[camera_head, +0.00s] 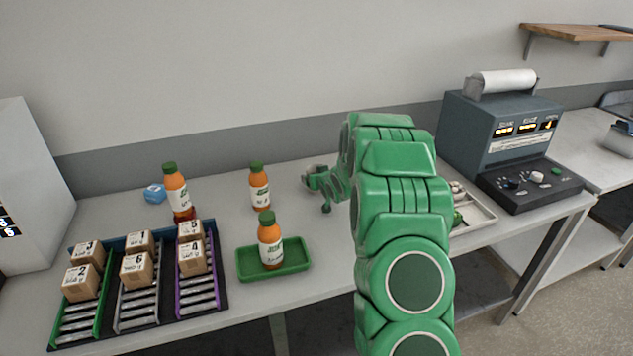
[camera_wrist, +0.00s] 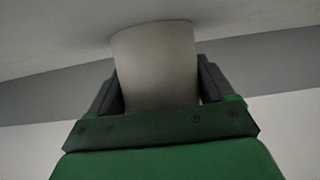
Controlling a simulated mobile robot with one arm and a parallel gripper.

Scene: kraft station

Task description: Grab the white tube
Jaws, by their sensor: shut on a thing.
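The white tube (camera_wrist: 155,62) is a plain pale cylinder in the wrist view. It sits between the two dark fingers of my gripper (camera_wrist: 158,85), which is shut on it, one finger on each side. The tube's far end is against or close to a pale surface (camera_wrist: 60,72); I cannot tell whether they touch.
A green tray (camera_head: 298,251) with an orange bottle, two more bottles and a rack of boxes (camera_head: 130,245) stand left on the table. A pale tray (camera_head: 478,205) and a grey machine (camera_head: 500,125) are right.

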